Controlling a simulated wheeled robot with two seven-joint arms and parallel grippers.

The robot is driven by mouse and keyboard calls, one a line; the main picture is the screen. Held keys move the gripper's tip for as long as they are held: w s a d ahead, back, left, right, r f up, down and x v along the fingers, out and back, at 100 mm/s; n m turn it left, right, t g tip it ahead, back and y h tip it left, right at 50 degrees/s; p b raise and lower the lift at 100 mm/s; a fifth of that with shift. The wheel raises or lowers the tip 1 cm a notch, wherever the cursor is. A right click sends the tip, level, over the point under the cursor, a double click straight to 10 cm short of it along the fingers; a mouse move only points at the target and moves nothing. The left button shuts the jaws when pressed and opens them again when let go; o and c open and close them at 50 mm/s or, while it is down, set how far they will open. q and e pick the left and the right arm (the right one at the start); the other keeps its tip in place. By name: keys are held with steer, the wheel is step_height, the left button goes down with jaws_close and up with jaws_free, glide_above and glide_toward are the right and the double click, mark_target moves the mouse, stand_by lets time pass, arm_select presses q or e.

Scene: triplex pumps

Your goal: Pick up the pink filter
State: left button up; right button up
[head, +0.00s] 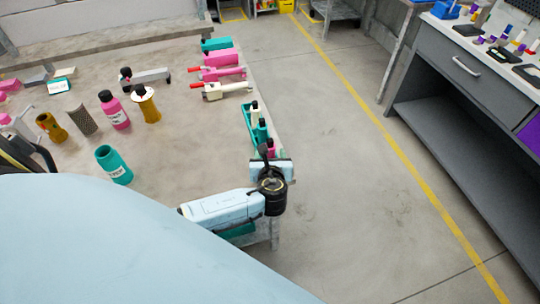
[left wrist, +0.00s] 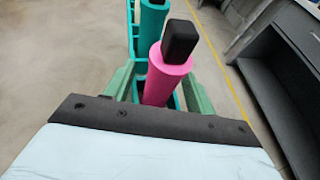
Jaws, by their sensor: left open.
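The pink filter (head: 270,146) stands upright in the near end of a narrow teal rack (head: 246,127) at the table's right edge. In the left wrist view the pink filter (left wrist: 167,80) has a black cap, and its lower part is partly hidden by the rack and my gripper. My left gripper (left wrist: 160,90) is open, with one green finger on each side of the filter; I cannot tell whether they touch it. In the head view my left gripper (head: 270,161) is at the filter's base. My right gripper is out of view.
A teal filter (left wrist: 152,20) stands just beyond the pink one, with a whitish one (head: 254,108) further back. Open floor and a grey workbench (head: 470,95) are at right.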

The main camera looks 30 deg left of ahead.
arm_select(q)
steer(key=c, duration=1)
steer(key=shift+r, duration=0.1)
steer(key=shift+c, duration=0.2)
